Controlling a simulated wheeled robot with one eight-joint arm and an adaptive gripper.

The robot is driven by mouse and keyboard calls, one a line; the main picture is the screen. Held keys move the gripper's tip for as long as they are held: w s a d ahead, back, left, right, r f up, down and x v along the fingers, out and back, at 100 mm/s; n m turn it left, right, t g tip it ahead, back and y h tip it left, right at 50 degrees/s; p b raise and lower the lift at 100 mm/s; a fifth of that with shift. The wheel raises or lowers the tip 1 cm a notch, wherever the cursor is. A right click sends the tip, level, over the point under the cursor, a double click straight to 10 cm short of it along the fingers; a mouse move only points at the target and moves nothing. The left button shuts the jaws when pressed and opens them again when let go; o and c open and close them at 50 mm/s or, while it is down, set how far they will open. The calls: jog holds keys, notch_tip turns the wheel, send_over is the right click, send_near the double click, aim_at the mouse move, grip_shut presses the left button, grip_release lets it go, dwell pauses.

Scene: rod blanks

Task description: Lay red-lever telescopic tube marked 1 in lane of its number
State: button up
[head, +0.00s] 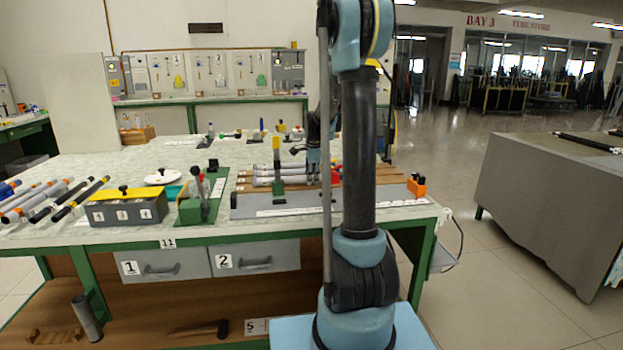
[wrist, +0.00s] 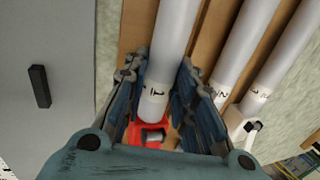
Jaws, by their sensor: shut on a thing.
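The red-lever tube (wrist: 168,60) is a light grey tube with a dark mark near its end that looks like a 1. Its red lever clamp (wrist: 150,133) sits at that end. In the wrist view my gripper (wrist: 170,100) is shut on the tube, with a blue-grey finger on each side. In the head view my gripper (head: 313,182) is low over the brown lane board (head: 390,175), partly behind my arm. Brown board strips also show beside the tube in the wrist view (wrist: 138,28). I cannot tell whether the held tube touches the board.
Two more grey tubes (wrist: 245,50) (wrist: 290,60) lie alongside on the right, one with a white lever (wrist: 240,122). A green stand with a yellow top (head: 277,160) rises left of my gripper. A grey box with a yellow lid (head: 125,207) and several tubes occupy the left bench.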

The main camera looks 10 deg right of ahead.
jog(key=o, duration=0.9)
jog(key=v, duration=1.1)
jog(key=shift+s+r, duration=0.1)
jog(key=shift+r, duration=0.3)
jog(key=s+f+n, duration=0.3)
jog(key=s+n, duration=0.6)
jog(key=s, duration=1.4)
jog(key=s+f+n, duration=0.3)
jog(key=s+f, duration=0.1)
jog(key=s, duration=0.2)
jog(key=s+f+n, duration=0.3)
jog(key=s+f, duration=0.1)
jog(key=s, duration=0.2)
jog(key=s+f+n, duration=0.3)
jog(key=s+f, duration=0.1)
jog(key=s, duration=0.2)
jog(key=shift+d+f+g, duration=0.1)
jog(key=shift+f+g, duration=0.2)
jog(key=shift+g, duration=0.1)
